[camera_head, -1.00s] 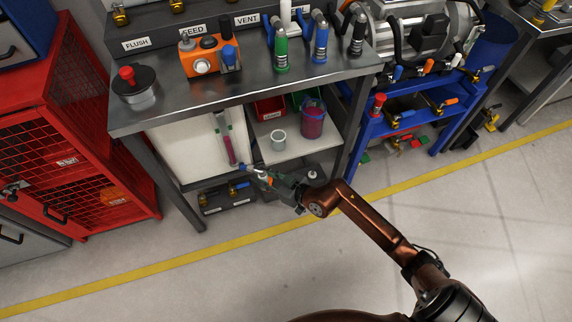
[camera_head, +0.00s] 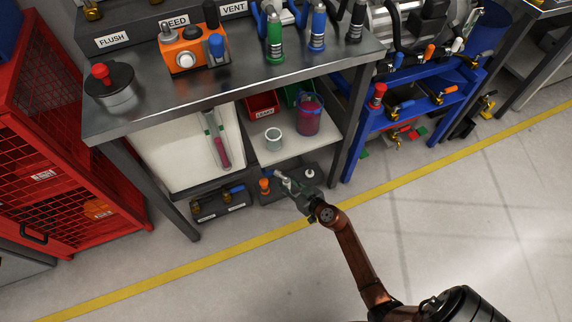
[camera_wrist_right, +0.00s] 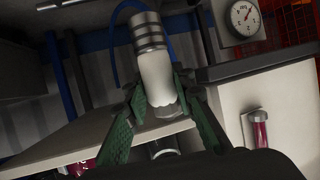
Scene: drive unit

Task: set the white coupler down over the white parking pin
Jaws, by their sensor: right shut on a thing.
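My right gripper (camera_head: 291,182) is low in front of the bench, shut on the white coupler (camera_head: 280,175). In the right wrist view, the green fingers of my right gripper (camera_wrist_right: 160,100) close on the white body of the coupler (camera_wrist_right: 155,68), with its grey ridged collar toward the top of the picture. The white parking pin (camera_head: 310,173) stands upright on a dark low base, just right of the gripper in the head view. The coupler is apart from that pin and tilted. My left gripper is not in view.
An orange pin (camera_head: 264,184) stands left of the gripper. A bench leg (camera_head: 165,190) stands left. The floor in front is clear.

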